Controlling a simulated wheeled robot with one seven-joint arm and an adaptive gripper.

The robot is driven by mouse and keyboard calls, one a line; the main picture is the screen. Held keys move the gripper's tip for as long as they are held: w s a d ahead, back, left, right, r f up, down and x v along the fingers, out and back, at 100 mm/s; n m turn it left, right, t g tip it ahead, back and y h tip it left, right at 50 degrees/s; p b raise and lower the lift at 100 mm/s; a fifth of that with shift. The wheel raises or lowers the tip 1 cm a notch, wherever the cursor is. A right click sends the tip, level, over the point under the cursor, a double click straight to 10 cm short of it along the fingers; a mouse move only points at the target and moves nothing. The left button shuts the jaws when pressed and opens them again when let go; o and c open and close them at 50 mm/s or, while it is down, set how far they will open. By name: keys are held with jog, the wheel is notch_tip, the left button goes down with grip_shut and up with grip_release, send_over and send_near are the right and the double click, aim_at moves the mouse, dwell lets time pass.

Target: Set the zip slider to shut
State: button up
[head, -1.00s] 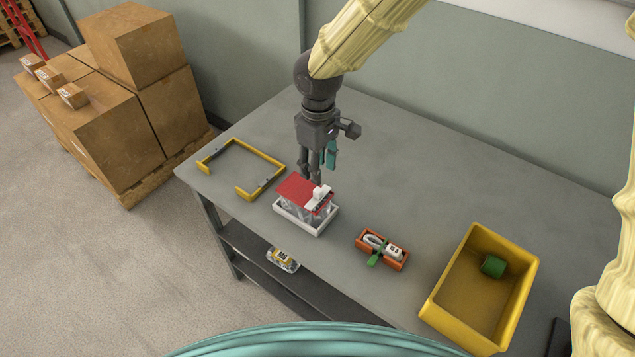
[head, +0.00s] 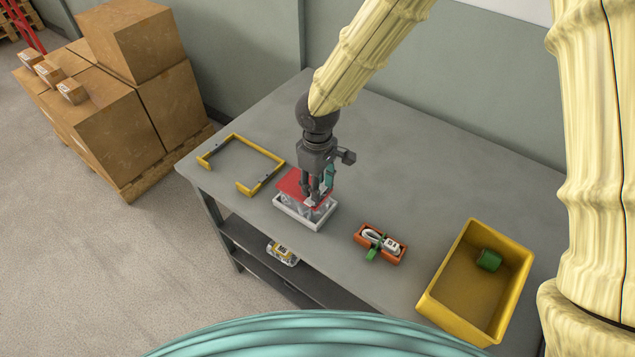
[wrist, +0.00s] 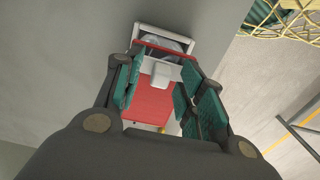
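A clear pouch with a red top (head: 292,184) sits in a white tray (head: 287,218) on the grey bench. In the head view my fingers mostly hide the slider. My gripper (head: 315,200) is low over the pouch. In the wrist view my gripper (wrist: 160,78) is open, with one teal-padded finger on each side of the slider. A gap shows at the left finger; contact on the right cannot be told. Which end of the zip is shut cannot be told.
A yellow open frame (head: 222,141) lies left of the tray. An orange holder (head: 366,249) with a white item and green clip is to the right, then a yellow bin (head: 452,318) with a green roll (head: 489,260). The bench behind is clear.

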grip_shut()
jog(key=shift+s+d, duration=0.2)
jog(key=shift+o, duration=0.3)
grip_release()
notch_tip(320, 180, up, 12)
dwell(0.6)
dwell(0.5)
